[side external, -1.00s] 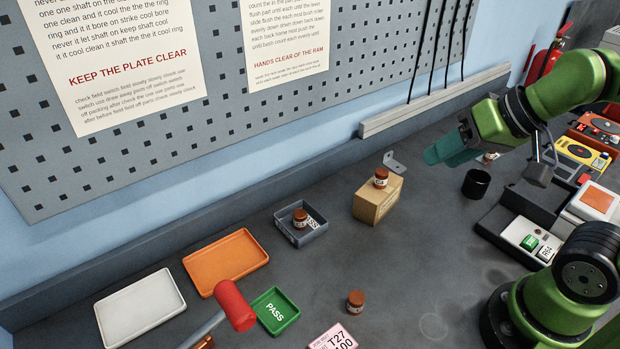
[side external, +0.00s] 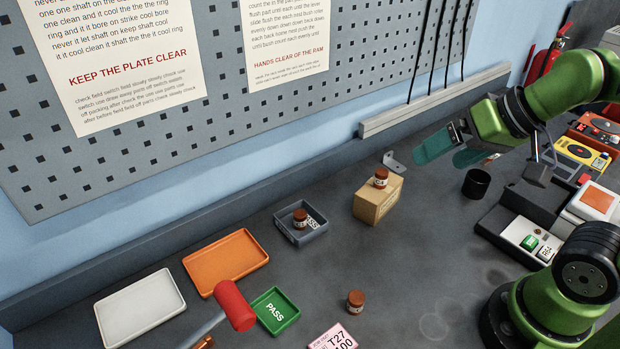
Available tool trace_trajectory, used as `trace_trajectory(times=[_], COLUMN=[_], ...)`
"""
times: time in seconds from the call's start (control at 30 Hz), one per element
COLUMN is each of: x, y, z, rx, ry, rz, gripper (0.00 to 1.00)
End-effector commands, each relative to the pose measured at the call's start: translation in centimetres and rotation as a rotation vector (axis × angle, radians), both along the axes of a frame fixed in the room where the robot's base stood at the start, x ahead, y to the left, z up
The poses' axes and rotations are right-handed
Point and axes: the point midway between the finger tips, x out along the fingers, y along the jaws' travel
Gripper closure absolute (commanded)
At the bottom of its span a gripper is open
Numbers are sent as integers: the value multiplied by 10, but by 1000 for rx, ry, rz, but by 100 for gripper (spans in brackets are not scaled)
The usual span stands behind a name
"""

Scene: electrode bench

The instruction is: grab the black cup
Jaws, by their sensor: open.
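The black cup (side external: 476,183) stands upright on the dark bench at the right, below and to the right of my gripper. My gripper (side external: 444,155) has teal fingers spread apart and holds nothing. It hangs in the air near the back of the bench, up and to the left of the cup, and does not touch it. One finger partly hides a small thing behind it.
A cardboard box (side external: 377,200) with a brown jar (side external: 381,177) on top stands left of the cup. A metal bracket (side external: 394,162) is near the back ledge. A black case (side external: 522,222) lies to the cup's right. Bench between box and case is mostly clear.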

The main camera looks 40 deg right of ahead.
Motion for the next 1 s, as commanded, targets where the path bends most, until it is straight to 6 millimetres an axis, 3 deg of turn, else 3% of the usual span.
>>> trace_trajectory(times=[0.13, 0.27, 0.43, 0.63, 0.8, 1.0], x=[11, 34, 59, 61, 52, 43], y=[-10, -44, -113, -197, -254, -290], z=[-15, -32, -62, -87, -90, -75], rx=[39, 167, 419, 618, 740, 926], ry=[83, 231, 467, 585, 497, 264], rz=[-32, -228, -831, -1661, -2334, -2928], gripper=[7, 7, 7, 7, 7, 7])
